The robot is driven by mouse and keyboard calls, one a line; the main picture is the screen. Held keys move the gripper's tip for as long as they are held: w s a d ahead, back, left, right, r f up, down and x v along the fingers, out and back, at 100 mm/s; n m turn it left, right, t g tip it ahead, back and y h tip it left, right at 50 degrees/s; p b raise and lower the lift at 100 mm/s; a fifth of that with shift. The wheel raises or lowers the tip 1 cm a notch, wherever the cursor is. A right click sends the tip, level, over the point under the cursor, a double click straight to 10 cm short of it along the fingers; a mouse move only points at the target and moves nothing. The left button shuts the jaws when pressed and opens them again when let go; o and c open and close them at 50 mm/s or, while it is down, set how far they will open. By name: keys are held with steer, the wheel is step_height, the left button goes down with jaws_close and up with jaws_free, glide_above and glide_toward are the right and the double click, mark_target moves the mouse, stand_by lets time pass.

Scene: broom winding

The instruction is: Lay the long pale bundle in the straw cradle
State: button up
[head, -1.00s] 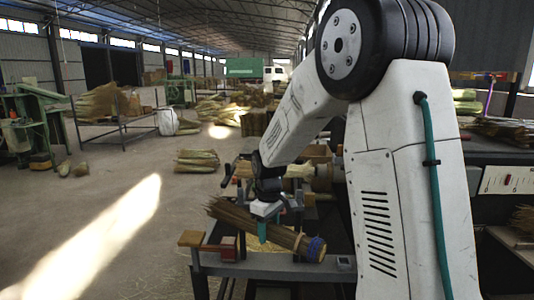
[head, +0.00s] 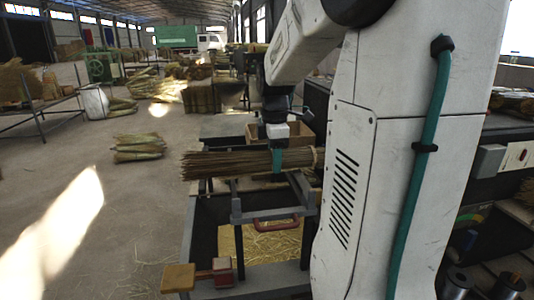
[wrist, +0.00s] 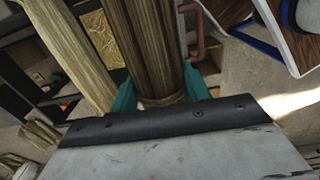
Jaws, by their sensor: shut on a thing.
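My gripper (head: 277,162) has its teal fingers shut around a long brownish straw bundle (head: 225,164). The bundle is nearly level, with its loose end to the left, above the bench frame. In the wrist view the held bundle (wrist: 152,45) runs away between the teal fingers (wrist: 158,92). A paler bundle (wrist: 65,48) lies beside it on the left. A grey bracket with raised ends (head: 265,212) stands below the held bundle and may be the cradle; I cannot tell for sure. The held bundle's right end is partly hidden by my arm.
Loose straw (head: 262,242) lies inside the frame. A wooden block and red clamp (head: 200,276) sit at the front corner. A wooden box (head: 292,133) stands behind.

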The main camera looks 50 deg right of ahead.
step_height(320, 180, down, 9)
steer(key=shift+a+r, duration=0.15)
steer(key=shift+a, duration=0.05)
stand_by(0.4)
stand_by(0.4)
steer(key=o, duration=1.1)
step_height(320, 180, up, 8)
steer(key=shift+f, duration=0.1)
